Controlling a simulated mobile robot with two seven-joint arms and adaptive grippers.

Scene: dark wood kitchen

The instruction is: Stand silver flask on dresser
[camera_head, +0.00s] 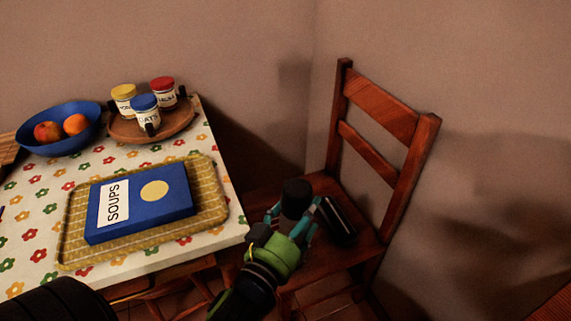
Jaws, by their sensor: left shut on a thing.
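My left gripper (297,228), with a green band and teal fingers, is over the seat of the wooden chair. It is shut on a dark, round-topped cylinder (296,193). Its lower part is hidden by the fingers, and I cannot tell whether it is the silver flask. A dark, shiny bottle-like thing (337,220) lies tilted on the seat just right of the gripper. No surface in view is clearly the dresser. My right gripper is not in view.
The wooden chair (382,105) stands by the wall corner. The table (225,222) at left holds a yellow woven tray (215,202) with a blue SOUPS book (175,207), a blue fruit bowl (72,147) and a round wooden tray (180,127) with three jars.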

